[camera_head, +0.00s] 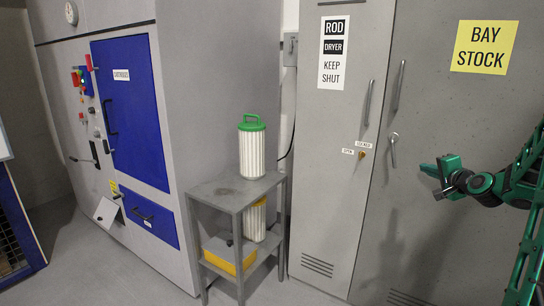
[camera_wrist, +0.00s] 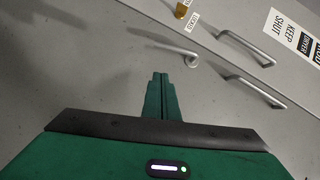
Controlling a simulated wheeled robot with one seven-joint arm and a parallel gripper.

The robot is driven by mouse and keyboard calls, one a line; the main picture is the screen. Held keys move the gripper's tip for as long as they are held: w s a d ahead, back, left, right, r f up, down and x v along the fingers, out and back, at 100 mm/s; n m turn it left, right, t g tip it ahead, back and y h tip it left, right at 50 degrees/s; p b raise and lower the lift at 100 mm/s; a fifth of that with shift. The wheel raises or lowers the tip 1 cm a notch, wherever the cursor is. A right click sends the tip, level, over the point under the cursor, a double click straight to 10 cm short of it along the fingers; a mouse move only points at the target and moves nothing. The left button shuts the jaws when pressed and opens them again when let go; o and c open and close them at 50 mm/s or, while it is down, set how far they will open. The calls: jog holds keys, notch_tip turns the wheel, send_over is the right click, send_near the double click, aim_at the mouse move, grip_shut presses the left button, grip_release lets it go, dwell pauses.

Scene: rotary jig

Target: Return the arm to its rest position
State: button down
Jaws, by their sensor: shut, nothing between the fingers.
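My gripper (camera_head: 447,176) is at the right in the head view, on my green arm in front of the grey door with the yellow BAY STOCK sign (camera_head: 484,47). In the wrist view my gripper (camera_wrist: 161,80) shows its two green fingers pressed together with nothing between them. The fingers point at the grey door face. A bent metal lever handle (camera_wrist: 178,50) lies just beyond the fingertips in that view, and I see no contact. The same lever (camera_head: 393,148) is left of my gripper in the head view.
The rod dryer door (camera_head: 330,130) is closed, with a bar handle (camera_head: 368,103). A grey stand (camera_head: 232,190) holds a green-topped white cartridge (camera_head: 252,150), with a yellow bin (camera_head: 228,254) below. A grey machine with a blue door (camera_head: 130,105) stands left. Floor shows before the stand.

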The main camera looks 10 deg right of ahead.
jog(key=s+a+f+n+g+y, duration=0.1)
jog(key=s+a+f+n+g, duration=0.15)
jog(key=s+a+n, duration=0.4)
jog(key=s+a+f+n+g, duration=0.1)
jog(key=s+a+g, duration=0.3)
jog(key=s, duration=0.8)
jog(key=s+a+f+n+g+y, duration=0.1)
jog(key=s+a+g, duration=0.3)
jog(key=s, duration=0.9)
jog(key=s+a+f+n+g, duration=0.1)
jog(key=s+a+f+g, duration=0.2)
jog(key=s, duration=1)
jog(key=a+g, duration=0.2)
jog(key=a, duration=0.3)
jog(key=shift+a+f, duration=0.25)
jog(key=shift+f, duration=0.05)
jog(key=shift+w+a+f, duration=0.15)
jog(key=shift+w+a, duration=0.2)
jog(key=shift+w, duration=0.25)
jog(key=c, duration=2.5)
grip_release()
